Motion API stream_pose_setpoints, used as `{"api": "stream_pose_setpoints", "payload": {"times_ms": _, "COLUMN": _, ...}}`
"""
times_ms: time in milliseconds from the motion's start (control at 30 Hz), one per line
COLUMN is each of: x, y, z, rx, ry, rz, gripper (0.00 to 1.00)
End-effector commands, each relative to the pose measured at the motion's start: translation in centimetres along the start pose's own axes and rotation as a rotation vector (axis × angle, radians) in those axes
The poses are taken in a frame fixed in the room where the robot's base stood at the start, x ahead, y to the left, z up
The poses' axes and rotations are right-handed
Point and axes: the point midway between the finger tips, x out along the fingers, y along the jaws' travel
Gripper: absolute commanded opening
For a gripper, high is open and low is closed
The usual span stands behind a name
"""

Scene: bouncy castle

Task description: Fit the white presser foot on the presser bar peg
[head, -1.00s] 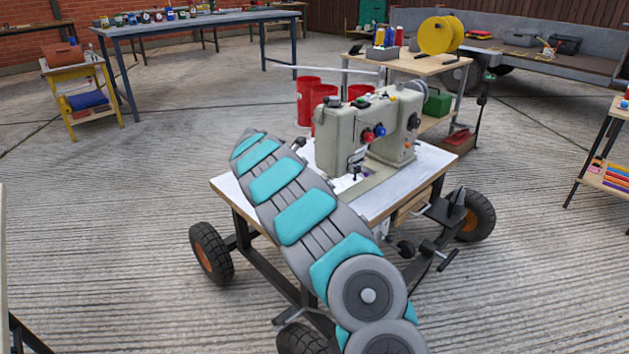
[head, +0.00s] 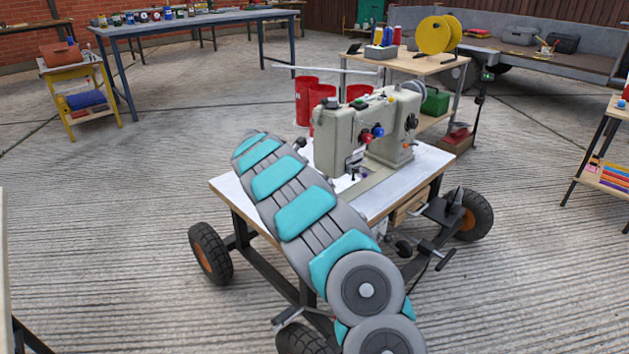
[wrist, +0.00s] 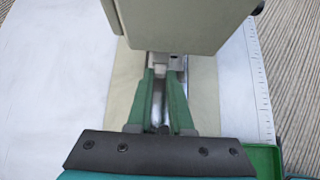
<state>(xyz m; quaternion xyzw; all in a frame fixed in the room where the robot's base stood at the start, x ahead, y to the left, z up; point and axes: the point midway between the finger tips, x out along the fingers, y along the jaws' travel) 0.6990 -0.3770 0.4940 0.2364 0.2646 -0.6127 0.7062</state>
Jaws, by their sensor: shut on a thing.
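The grey-beige sewing machine (head: 342,140) stands on a wheeled table in the head view. Its head (wrist: 180,22) fills the top of the wrist view. My gripper (wrist: 161,78) has its green fingers just under the front edge of that head. The fingers are shut on a small white piece, the presser foot (wrist: 160,71), which shows between the fingertips. A small grey metal part (wrist: 177,60) shows beside it under the head. The presser bar peg is not clearly seen, so I cannot tell if the foot touches it. My arm hides the gripper in the head view.
The white table top (head: 420,164) lies around the machine, with a ruled edge (wrist: 259,85) at right in the wrist view. A green tray (wrist: 262,158) sits at lower right. Red bins (head: 303,100) and a bench with a yellow spool (head: 436,36) stand behind.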

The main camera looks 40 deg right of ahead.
Motion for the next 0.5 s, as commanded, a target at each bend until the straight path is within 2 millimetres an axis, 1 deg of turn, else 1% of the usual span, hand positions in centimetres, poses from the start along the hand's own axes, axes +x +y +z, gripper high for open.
{"api": "stream_pose_setpoints", "payload": {"times_ms": 267, "x": 0.15, "y": 0.02, "z": 0.28, "rx": -0.001, "ry": 0.0, "rz": 0.0, "gripper": 0.0}}
{"api": "stream_pose_setpoints", "payload": {"times_ms": 300, "x": 0.21, "y": 0.03, "z": 0.21, "rx": -0.001, "ry": 0.0, "rz": 0.001, "gripper": 0.22}}
{"api": "stream_pose_setpoints", "payload": {"times_ms": 500, "x": 0.23, "y": 0.01, "z": 0.2, "rx": 0.0, "ry": 0.0, "rz": 0.0, "gripper": 0.45}}
